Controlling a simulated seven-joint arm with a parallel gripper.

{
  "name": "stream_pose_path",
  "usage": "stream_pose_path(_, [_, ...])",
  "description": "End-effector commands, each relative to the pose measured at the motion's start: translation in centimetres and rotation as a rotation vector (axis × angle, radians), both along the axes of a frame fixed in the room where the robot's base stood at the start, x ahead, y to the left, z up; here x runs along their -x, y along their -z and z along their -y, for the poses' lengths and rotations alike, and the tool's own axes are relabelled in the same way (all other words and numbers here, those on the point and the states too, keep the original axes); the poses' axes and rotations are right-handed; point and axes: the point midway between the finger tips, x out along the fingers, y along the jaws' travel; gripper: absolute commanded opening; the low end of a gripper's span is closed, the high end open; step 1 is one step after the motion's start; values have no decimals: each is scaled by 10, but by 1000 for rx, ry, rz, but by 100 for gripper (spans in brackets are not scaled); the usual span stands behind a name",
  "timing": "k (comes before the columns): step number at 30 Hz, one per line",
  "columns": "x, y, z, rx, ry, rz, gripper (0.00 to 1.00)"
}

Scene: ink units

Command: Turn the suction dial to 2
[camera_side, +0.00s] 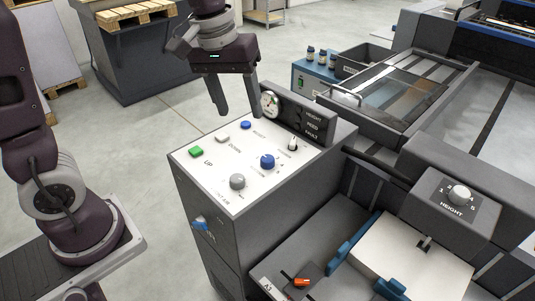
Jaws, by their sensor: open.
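The white sloped control panel (220,172) tops a dark grey cabinet. It carries a blue knob (267,161), a grey knob (237,182) and a small white-and-black knob (292,145). Their labels are too small to read, so I cannot tell which is the suction dial or where it points. My gripper (238,109) is open and empty, pointing down above the panel's back edge. It is behind and above the knobs and appears apart from them. One fingertip is close to the round gauge (270,104) in the picture.
The panel also holds a green button (196,152), a white button (222,139) and a blue button (246,125). A raised dark box with the gauge stands at the back. A HEIGHT dial (459,195) is at right. An orange-red item (302,282) lies below.

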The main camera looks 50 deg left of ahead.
Motion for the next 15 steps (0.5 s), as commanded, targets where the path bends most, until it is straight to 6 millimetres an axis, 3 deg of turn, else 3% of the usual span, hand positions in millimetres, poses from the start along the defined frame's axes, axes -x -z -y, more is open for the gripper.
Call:
stream_pose_path(1, [-25, 24, -3, 3, -62, -56, 55])
stream_pose_path(3, [-53, 57, -7, 2, -149, -112, 55])
stream_pose_path(6, [-78, 95, -11, -8, -237, -167, 55])
stream_pose_path(9, [-88, 116, -14, -16, -282, -193, 55])
stream_pose_path(15, [-89, 148, -14, -18, -294, -201, 55])
